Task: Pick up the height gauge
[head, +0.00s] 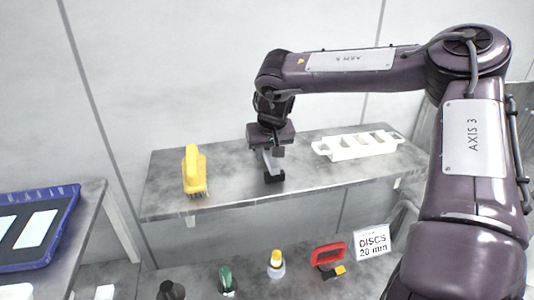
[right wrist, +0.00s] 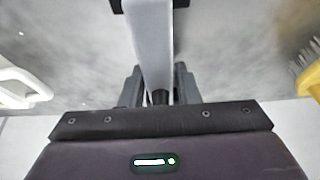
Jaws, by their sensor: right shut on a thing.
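The height gauge (head: 272,166) is a pale grey column with a black foot, at the middle of the grey shelf near its front edge. My right gripper (head: 270,151) comes down over it from above and is shut on the column. In the right wrist view the grey column (right wrist: 152,45) runs between the two dark fingers (right wrist: 157,88), with the black foot at the top edge. The gripper hides the gauge's upper part. I cannot tell whether the foot touches the shelf. My left gripper is out of view.
On the shelf (head: 230,195), a yellow-handled brush (head: 194,172) stands left of the gauge and a white slotted rack (head: 357,145) lies to the right. Below are a green-topped item (head: 227,280), a yellow-topped bottle (head: 276,264), a red-handled tool (head: 328,258) and a "DISCS 20 mm" sign (head: 373,242). A blue tray (head: 68,222) is at left.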

